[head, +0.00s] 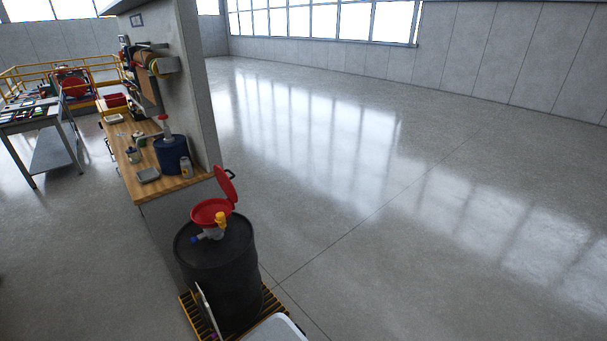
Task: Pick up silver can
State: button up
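A small silver-looking can (186,167) stands upright at the near right end of the wooden workbench top (184,184), just right of a dark blue container (171,153). It is small in the view and its label cannot be read. A second small container (133,155) stands farther left on the bench, left of the blue container. My gripper is not in view.
A black drum (224,262) with a red funnel (211,211) and its raised lid stands on a yellow grating in front of the bench. A wall rises behind the bench. A tool table (27,121) stands left. Open floor (400,220) lies right.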

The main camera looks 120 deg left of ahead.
aim_at(185, 164)
jog(key=u, duration=2.85)
jog(key=i, duration=2.85)
jog(key=u, duration=2.2)
